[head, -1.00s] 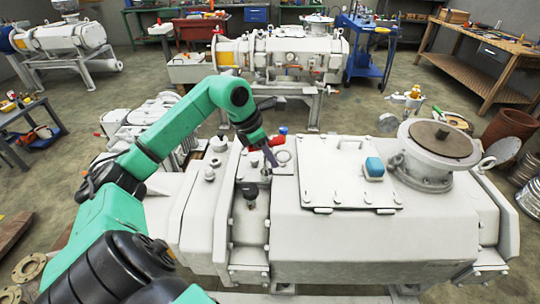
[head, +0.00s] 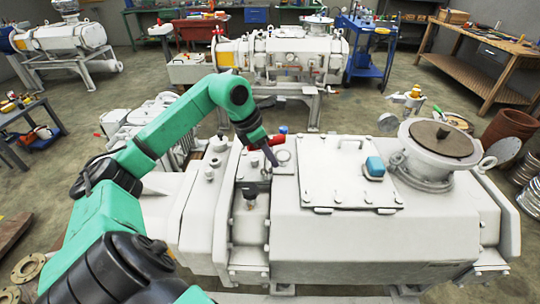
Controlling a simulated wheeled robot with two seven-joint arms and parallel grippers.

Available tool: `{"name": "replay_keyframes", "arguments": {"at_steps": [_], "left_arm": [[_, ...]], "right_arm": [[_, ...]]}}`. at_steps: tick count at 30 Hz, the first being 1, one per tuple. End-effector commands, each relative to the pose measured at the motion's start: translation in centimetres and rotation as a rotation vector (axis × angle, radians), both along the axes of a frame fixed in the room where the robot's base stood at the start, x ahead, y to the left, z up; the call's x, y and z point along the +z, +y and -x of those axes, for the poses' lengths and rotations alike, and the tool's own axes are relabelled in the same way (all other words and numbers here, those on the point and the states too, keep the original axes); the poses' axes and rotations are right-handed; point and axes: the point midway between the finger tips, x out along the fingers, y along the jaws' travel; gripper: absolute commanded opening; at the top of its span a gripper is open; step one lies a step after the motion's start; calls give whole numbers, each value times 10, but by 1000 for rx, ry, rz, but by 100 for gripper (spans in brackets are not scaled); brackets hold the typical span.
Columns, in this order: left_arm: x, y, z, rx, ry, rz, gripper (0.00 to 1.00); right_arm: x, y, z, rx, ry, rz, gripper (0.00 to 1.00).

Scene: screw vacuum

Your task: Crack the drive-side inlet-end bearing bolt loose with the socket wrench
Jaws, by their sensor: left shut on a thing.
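The pump (head: 365,240) is the large light-grey machine in front of me, with bolts along its left end casing. My left arm reaches over that end from the left. My left gripper (head: 270,158) points down at the top of the casing, just left of the square cover plate. It is shut on what looks like the socket wrench (head: 276,140), whose red part shows beside the fingers. The socket end and the bearing bolt under it are too small or hidden to tell apart. My right gripper is not in view.
A round flanged port (head: 440,140) rises at the right. A blue cart (head: 368,60) and a wooden workbench (head: 480,60) stand behind.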

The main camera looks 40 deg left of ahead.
Motion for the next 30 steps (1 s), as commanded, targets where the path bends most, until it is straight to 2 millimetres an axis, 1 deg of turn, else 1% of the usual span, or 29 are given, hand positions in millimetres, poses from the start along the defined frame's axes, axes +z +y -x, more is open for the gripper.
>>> {"name": "replay_keyframes", "arguments": {"at_steps": [7,25,30], "left_arm": [[0,0,0,0,-1,1,0],[-13,0,0,0,-1,0,0],[-12,0,0,21,-2,-2,0]], "right_arm": [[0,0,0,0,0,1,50],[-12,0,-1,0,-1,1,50],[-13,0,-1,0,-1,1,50]]}}
